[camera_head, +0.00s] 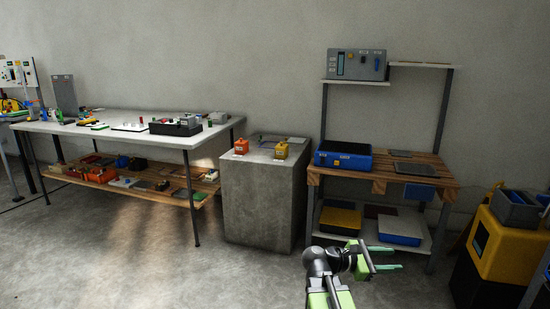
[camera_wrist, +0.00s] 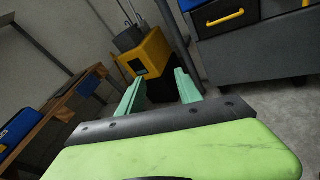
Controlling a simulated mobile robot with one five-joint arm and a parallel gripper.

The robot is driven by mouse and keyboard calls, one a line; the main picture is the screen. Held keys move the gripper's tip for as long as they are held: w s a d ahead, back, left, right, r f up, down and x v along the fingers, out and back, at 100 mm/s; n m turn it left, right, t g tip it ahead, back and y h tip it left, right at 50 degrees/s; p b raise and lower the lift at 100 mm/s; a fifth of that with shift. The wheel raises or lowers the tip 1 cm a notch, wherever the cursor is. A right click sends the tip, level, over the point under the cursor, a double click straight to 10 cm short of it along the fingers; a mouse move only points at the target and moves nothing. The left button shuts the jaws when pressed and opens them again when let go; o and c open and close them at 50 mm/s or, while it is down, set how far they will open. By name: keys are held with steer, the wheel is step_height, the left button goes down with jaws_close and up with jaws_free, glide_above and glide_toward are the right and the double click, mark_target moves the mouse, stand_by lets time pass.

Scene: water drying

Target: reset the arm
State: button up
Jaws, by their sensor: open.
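My gripper (camera_head: 386,259) is in the lower middle of the head view, in front of the wooden workbench. Its green fingers are apart, with nothing between them. In the wrist view my gripper (camera_wrist: 158,92) also shows open and empty, its fingers pointing toward a yellow box (camera_wrist: 151,55). My black and green arm reaches up from the bottom edge of the head view. The gripper appears clear of the furniture.
A wooden workbench (camera_head: 448,181) carries a blue bin (camera_head: 342,160). A white table (camera_head: 95,130) stands left. A yellow box (camera_head: 501,254) stands right. The front floor is open.

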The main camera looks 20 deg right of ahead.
steer(key=w+a+f+m+t+y+p, duration=0.1)
steer(key=a+f+m+y, duration=0.35)
steer(key=a, duration=0.75)
steer(key=a+f+m+y+p, duration=0.1)
steer(key=a+f+m+y, duration=0.4)
steer(key=a, duration=0.6)
steer(key=w+a+f+m+t+y+p, duration=0.1)
steer(key=a+f+m+y, duration=0.2)
steer(key=a+f+y, duration=0.65)
step_height(320, 180, up, 42)
steer(key=a+h+p, duration=0.2)
steer(key=h+p, duration=0.1)
steer(key=p, duration=3.5)
steer(key=shift+f+m, duration=0.15)
steer(key=shift+m, duration=0.3)
steer(key=shift+w+a, duration=0.1)
steer(key=shift+f, duration=0.1)
steer(key=shift+c, duration=0.6)
